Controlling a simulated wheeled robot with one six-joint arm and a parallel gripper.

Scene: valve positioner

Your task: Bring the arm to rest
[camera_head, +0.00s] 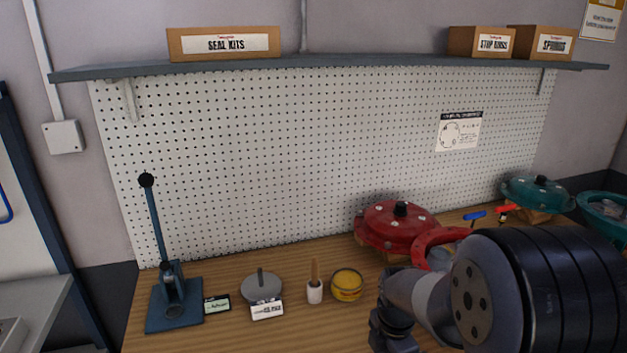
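My arm fills the lower right of the head view. Its large dark joint is close to the camera, and a grey link runs left from it to a smaller dark joint low in the picture. My gripper's fingers do not show, so I cannot see whether it holds anything. A red round valve housing (398,226) with bolts and a black centre knob sits on the wooden bench (237,320), behind my arm. A red curved part (440,240) shows just above my arm, partly hidden by it.
A blue lever press (174,298), a grey disc with a pin (262,286), a white pot with a brush (314,290) and a yellow tin (347,285) stand on the bench. Teal housings (538,192) are at right. A shelf (350,66) with boxes overhangs the pegboard (290,150).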

